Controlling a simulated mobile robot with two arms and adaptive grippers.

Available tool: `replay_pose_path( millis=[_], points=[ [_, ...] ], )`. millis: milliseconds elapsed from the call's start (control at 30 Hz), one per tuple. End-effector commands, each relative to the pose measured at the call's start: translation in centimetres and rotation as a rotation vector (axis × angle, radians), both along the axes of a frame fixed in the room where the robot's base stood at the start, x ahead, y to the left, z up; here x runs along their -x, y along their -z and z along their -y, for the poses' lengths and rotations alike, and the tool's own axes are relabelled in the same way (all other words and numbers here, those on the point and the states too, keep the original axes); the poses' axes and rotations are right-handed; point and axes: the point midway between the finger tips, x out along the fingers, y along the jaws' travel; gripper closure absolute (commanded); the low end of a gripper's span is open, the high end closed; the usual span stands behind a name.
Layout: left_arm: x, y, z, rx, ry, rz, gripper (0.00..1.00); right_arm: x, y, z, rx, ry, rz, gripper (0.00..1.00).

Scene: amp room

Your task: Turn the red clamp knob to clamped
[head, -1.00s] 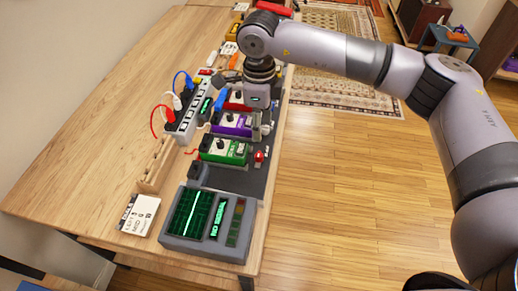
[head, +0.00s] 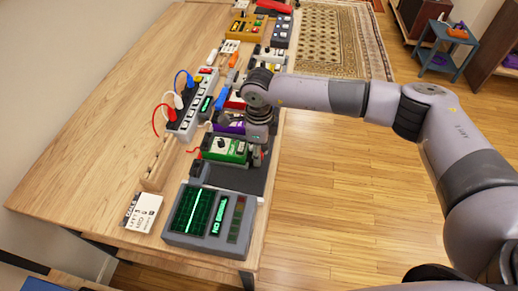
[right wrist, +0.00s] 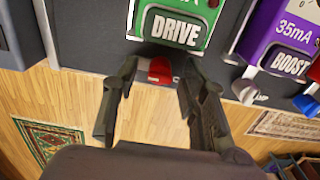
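The red clamp knob (right wrist: 160,70) sits on the dark board's edge just below the green DRIVE pedal (right wrist: 178,28). My right gripper (right wrist: 157,76) is open, with one finger on each side of the red knob; I cannot tell whether either finger touches it. In the head view my right gripper (head: 258,148) points down beside the green pedal (head: 225,149) and mostly hides the red knob. My left gripper is not in view.
A purple BOOST pedal (right wrist: 280,38) stands beside the green one, with a white knob (right wrist: 243,88) in front. A grey console (head: 208,216) with green screens sits at the near end. A power strip (head: 192,107) with plugs stands to the left. The left tabletop is clear.

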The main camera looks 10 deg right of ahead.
Motion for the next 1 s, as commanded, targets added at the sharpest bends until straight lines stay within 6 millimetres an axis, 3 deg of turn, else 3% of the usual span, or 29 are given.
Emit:
replay_pose_path(
  millis=[567, 1000],
  points=[
    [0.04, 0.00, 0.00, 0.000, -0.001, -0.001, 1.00, -0.01, -0.07, -0.02, 0.000, 0.000, 0.000, 1.00],
    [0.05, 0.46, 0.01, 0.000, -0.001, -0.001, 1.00, -0.02, 0.06, -0.01, 0.000, 0.042, 0.000, 1.00]
  ],
)
